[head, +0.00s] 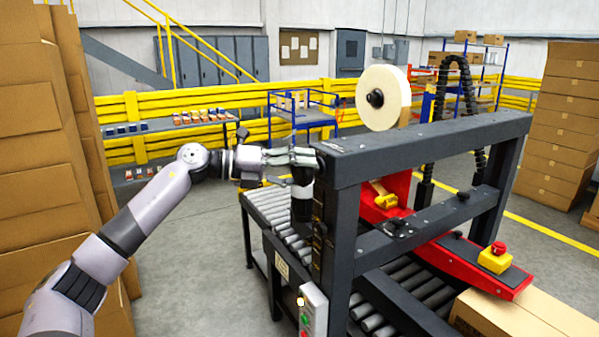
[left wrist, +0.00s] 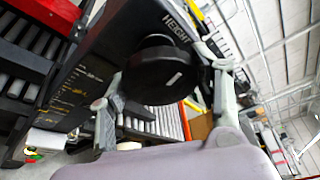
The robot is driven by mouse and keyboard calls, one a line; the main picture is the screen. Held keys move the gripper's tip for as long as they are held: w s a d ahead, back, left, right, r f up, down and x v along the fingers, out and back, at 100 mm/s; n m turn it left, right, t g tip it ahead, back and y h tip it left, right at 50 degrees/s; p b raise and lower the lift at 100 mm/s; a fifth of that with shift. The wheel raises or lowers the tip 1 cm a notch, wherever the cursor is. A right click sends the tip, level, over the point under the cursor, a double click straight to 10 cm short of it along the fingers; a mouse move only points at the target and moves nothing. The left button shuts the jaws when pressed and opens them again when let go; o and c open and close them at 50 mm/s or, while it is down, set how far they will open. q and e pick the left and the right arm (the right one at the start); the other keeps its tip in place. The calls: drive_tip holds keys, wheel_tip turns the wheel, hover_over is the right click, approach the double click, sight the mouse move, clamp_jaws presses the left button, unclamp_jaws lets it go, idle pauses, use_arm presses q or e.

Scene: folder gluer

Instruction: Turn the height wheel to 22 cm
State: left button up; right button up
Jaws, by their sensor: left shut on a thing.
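The height wheel (left wrist: 160,72) is a black round knob with a short white mark on its face, beside the word HEIGHT in the left wrist view. My left gripper (left wrist: 168,80) has its fingers on either side of the wheel and is shut on it. In the head view my left gripper (head: 306,158) is at the near left end of the machine's dark top beam, and the wheel is mostly hidden there. The height scale (left wrist: 78,84) shows as yellow marks on the dark post; its numbers are too small to read. My right gripper is not in view.
The dark machine frame (head: 425,145) stands over a roller conveyor (head: 270,212). A tape roll (head: 383,97) sits on top. A control box (head: 312,312) is on the near post. A cardboard box (head: 525,318) lies at the lower right. Stacked cartons (head: 45,190) stand at the left.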

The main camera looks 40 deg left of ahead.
use_arm(q)
drive_tip(key=shift+f+m+y, duration=0.1)
drive_tip(key=shift+m+y, duration=0.6)
drive_tip(key=shift+m, duration=0.5)
drive_tip(key=o, duration=1.2)
drive_tip(key=shift+c, duration=0.2)
drive_tip(key=shift+s, duration=0.1)
drive_tip(key=shift+v, duration=2.55)
approach(296, 171)
drive_tip(key=shift+s+a+r, duration=0.4)
drive_tip(key=shift+s, duration=0.05)
